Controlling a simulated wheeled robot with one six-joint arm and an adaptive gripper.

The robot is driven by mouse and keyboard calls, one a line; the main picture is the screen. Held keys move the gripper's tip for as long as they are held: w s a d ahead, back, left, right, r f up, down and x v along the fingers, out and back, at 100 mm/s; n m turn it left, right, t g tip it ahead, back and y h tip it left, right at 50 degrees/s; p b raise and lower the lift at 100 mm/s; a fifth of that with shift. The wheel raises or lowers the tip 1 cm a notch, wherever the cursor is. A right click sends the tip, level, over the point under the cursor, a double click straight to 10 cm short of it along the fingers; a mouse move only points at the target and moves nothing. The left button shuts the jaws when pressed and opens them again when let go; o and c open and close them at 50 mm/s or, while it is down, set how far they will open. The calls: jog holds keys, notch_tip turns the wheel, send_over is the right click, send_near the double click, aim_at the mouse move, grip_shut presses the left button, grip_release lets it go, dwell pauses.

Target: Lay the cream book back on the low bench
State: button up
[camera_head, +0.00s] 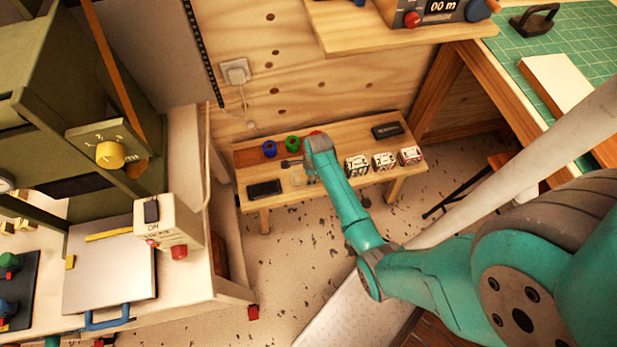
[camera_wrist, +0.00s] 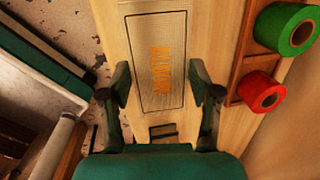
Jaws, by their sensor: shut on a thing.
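The cream book (camera_wrist: 157,30), with a thin black frame and orange lettering on its cover, lies between my two fingers in the wrist view. My gripper (camera_wrist: 160,82) is shut on it, one finger at each long side. In the head view my gripper (camera_head: 299,168) is over the left half of the low wooden bench (camera_head: 340,190); the book is hard to make out there. I cannot tell whether the book touches the bench.
A green roll (camera_wrist: 287,28) and a red roll (camera_wrist: 262,92) stand on the bench, with a blue roll (camera_head: 269,149) beside them. A black case (camera_head: 264,188) lies at the left end, another (camera_head: 387,130) at the back right.

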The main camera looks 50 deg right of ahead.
jog(key=shift+f, duration=1.75)
jog(key=o, duration=1.3)
jog(key=shift+f, duration=0.1)
jog(key=r, duration=0.4)
jog(key=s+r, duration=0.1)
jog(key=r, duration=0.3)
jog(key=s+r, duration=0.1)
jog(key=r, duration=0.3)
